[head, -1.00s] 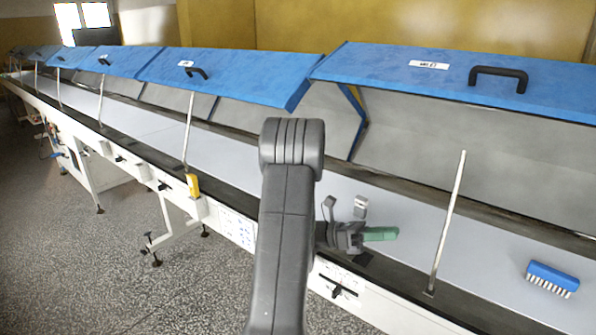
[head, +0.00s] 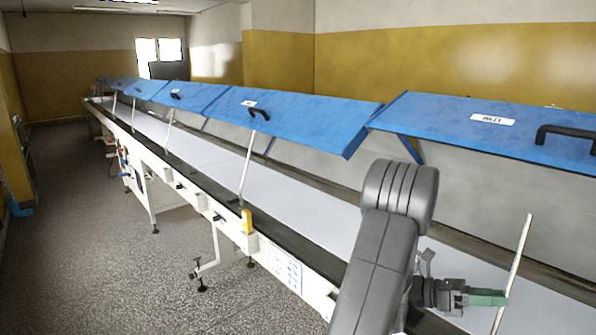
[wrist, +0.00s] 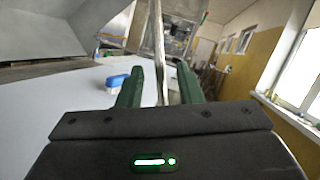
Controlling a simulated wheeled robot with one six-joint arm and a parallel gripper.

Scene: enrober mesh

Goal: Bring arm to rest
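My gripper (head: 503,298) is at the lower right of the head view, over the near side of the conveyor. Its green fingers point right. In the wrist view the two green fingers (wrist: 160,72) stand apart and nothing is clearly held. A thin metal rod (wrist: 159,50) shows in the gap between them; I cannot tell how far beyond the tips it stands. In the head view the fingertips overlap the same rod (head: 519,250); contact cannot be told. My arm rises across the lower right of the head view.
Raised blue lids (head: 300,115) run along the long conveyor (head: 325,210), propped by thin rods. A blue brush (wrist: 117,82) lies on the belt in the wrist view. A yellow block (head: 247,222) sits at the near edge. The grey floor (head: 90,260) at left is clear.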

